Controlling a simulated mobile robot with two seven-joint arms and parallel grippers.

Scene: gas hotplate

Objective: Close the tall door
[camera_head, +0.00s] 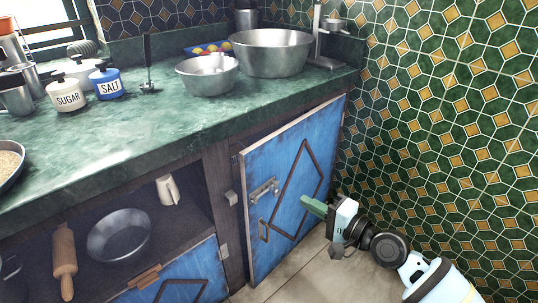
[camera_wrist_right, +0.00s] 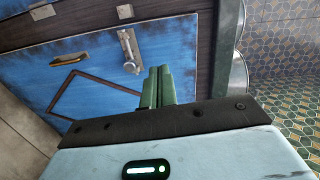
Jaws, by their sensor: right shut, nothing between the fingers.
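The tall door (camera_head: 285,215) is a worn blue panel with a dark diamond trim, under the right end of the counter. Its left edge stands out from the dark cabinet frame (camera_head: 217,185), so it looks slightly ajar. It carries a metal latch (camera_head: 264,188) and a small handle (camera_head: 264,230). My right gripper (camera_head: 311,206) is shut and empty, with its green fingers pointing at the door front, right of the latch. Contact cannot be told. The wrist view shows the door (camera_wrist_right: 100,60), latch (camera_wrist_right: 129,50) and right fingers (camera_wrist_right: 157,88). My left gripper is out of view.
The green counter (camera_head: 110,140) overhangs the door, with metal bowls (camera_head: 270,55) on top. An open shelf with a rolling pin (camera_head: 64,260) and a lower blue door (camera_head: 185,280) are at left. A tiled wall (camera_head: 440,130) bounds the right. Floor (camera_head: 300,272) before the door is clear.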

